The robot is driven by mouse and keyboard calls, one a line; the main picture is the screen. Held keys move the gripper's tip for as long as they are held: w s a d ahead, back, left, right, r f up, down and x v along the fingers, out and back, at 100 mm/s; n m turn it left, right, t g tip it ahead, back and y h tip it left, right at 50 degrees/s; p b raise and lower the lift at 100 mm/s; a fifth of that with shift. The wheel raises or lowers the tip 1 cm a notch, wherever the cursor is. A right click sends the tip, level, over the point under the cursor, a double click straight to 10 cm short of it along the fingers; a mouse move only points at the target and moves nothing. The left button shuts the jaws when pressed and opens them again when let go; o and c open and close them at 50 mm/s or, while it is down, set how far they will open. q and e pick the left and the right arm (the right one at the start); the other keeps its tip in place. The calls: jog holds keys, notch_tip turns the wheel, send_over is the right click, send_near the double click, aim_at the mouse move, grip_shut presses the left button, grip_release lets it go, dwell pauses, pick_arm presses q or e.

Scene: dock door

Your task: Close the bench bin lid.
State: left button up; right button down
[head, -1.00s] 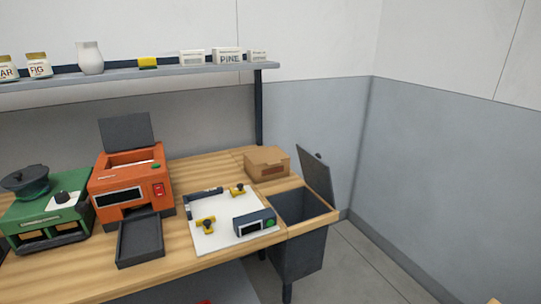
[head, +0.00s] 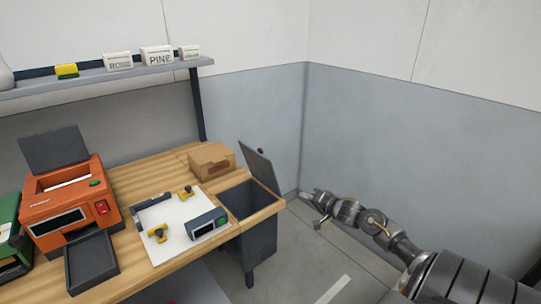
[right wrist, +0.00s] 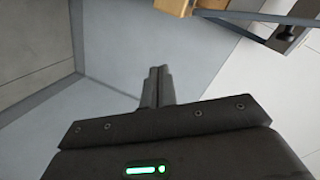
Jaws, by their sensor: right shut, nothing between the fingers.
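The bench bin (head: 262,247) is a dark box set into the right end of the wooden bench. Its dark grey lid (head: 259,165) stands up, leaning back, hinged at the far side, with a small dark knob near its top. The bin's mouth is open. In the head view my right gripper (head: 310,196) is to the right of the bin, apart from it, over the floor near the wall. In the right wrist view its fingers (right wrist: 158,72) are together with nothing between them. My left gripper is in neither view.
A cardboard box (head: 211,161) sits on the bench just left of the lid. A white board (head: 170,245) with yellow clamps and a small device (head: 206,224) lies in front. An orange machine (head: 65,200) stands further left. Grey walls close the right side; the floor is free.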

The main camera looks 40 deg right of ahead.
aim_at(263, 167)
notch_tip(263, 167, up, 19)
jog(key=w+a+m+t+y, duration=0.1)
jog(key=w+a+t+y, duration=0.1)
jog(key=y, duration=0.1)
jog(key=w+a+f+p, duration=0.2)
jog(key=w+a+p, duration=0.2)
jog(key=w, duration=0.6)
jog(key=shift+a, duration=0.4)
jog(key=shift+w, duration=0.15)
jog(key=shift+a+p, duration=0.15)
jog(key=shift+p, duration=0.2)
